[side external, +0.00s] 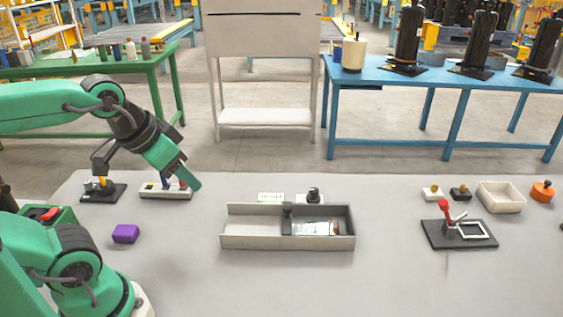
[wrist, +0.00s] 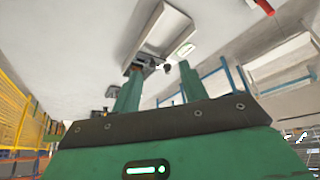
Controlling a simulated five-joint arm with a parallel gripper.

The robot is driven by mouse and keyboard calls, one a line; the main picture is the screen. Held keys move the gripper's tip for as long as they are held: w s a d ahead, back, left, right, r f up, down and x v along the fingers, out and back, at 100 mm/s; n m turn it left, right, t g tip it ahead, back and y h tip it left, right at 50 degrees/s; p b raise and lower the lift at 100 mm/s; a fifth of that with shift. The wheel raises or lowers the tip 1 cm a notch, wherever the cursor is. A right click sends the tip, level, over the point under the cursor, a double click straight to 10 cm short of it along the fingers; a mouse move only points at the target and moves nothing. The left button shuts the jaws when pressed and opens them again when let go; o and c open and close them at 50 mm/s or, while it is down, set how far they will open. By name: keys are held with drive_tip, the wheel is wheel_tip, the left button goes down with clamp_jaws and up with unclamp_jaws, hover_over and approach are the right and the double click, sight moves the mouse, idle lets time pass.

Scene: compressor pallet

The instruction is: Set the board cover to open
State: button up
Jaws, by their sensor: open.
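A long grey open-topped box (side external: 240,242) sits at the middle of the table. Its left part shows a plain pale surface. Its right part shows a board (side external: 316,229) with light and dark patches. A dark upright piece (side external: 287,211) stands between the two parts; I cannot tell for certain which part is the cover. The box also shows in the wrist view (wrist: 160,30), beyond the fingertips. My gripper (side external: 190,184) is open and empty, up at the left of the box and apart from it. Its two green fingers are spread in the wrist view (wrist: 157,80).
A white base with small levers (side external: 165,194) is close to my gripper in the side view. A dark fixture (side external: 103,195) and a purple block (side external: 125,234) lie left. A red-handled clamp (side external: 459,233), a pale tray (side external: 501,197) and an orange knob (side external: 542,191) stand right. Table space before the box is clear.

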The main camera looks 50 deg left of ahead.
drive_tip(key=g, duration=0.6)
hover_over(287, 207)
drive_tip(key=shift+f, duration=4.75)
drive_tip(key=shift+f, duration=3.9)
clamp_jaws()
